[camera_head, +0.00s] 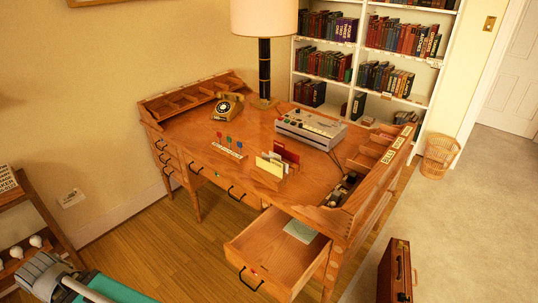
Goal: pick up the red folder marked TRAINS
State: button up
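A red folder (286,152) stands upright in a small wooden rack (268,180) near the middle of the desk. It is behind paler yellow and cream folders (269,165), which hide part of it. No marking on it can be read at this size. A grey ribbed part (42,273) at the lower left looks like the end of my arm, far from the desk's folders. Its fingertips cannot be made out, and I see nothing held in it.
The wooden desk (205,140) has an open drawer (275,255) jutting out at the front. On top are a telephone (228,105), a lamp (264,70), a grey machine (311,127) and small coloured-topped stamps (229,143). A brown case (397,270) stands on the floor at right.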

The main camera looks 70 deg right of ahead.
aim_at(278, 147)
jog(key=z, duration=0.05)
jog(key=i, duration=2.75)
jog(key=z, duration=2.45)
